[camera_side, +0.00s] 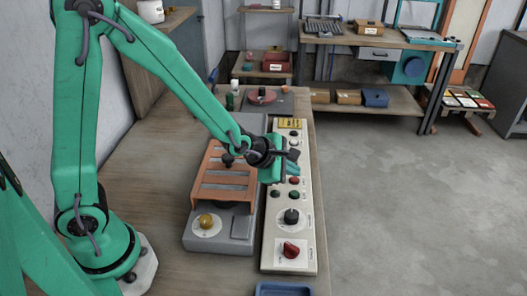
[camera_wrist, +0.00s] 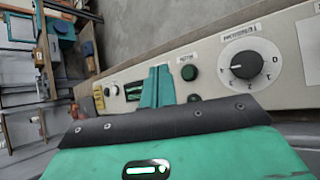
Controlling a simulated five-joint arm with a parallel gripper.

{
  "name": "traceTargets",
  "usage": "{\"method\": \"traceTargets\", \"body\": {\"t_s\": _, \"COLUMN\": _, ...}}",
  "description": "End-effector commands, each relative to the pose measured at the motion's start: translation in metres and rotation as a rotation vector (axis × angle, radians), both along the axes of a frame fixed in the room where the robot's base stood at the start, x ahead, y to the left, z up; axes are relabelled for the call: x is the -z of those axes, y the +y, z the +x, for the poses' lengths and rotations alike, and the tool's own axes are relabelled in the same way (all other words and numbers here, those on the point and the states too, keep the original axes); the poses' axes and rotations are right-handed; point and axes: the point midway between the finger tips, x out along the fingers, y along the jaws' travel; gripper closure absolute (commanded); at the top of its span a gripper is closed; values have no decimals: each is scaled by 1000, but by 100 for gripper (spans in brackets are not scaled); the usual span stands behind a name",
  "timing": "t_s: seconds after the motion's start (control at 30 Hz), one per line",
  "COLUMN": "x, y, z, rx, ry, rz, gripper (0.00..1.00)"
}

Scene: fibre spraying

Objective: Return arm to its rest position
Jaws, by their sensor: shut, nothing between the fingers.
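My green arm reaches from the left over the bench. My gripper (camera_side: 292,160) is above the upper middle of a long beige control panel (camera_side: 270,246), with nothing held. In the wrist view its two teal fingers (camera_wrist: 157,84) are together, in front of the panel (camera_wrist: 221,82). The panel carries a black rotary knob (camera_side: 291,216), large in the wrist view (camera_wrist: 244,65), and a red knob (camera_side: 291,249) at its near end. Small green and red buttons lie between the gripper and the black knob. My gripper hides part of the panel.
A grey machine with an orange slatted plate (camera_side: 224,186) and a yellow knob (camera_side: 206,221) stands left of the panel on the wooden bench (camera_side: 160,175). A blue tray (camera_side: 283,290) is at the near edge. Shelves with boxes stand behind. The floor at right is clear.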

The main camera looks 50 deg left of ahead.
Motion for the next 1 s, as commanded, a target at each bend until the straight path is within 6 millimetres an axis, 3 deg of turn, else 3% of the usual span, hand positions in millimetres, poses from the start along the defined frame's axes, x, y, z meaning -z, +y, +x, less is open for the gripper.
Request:
{"method": "traceTargets", "body": {"t_s": 0.57, "x": -7, "y": 3, "z": -2, "rx": 35, "ry": -4, "rz": 42, "gripper": 100}}
{"method": "traceTargets", "body": {"t_s": 1.0, "x": -57, "y": 28, "z": -33, "rx": 365, "ry": -6, "rz": 404, "gripper": 100}}
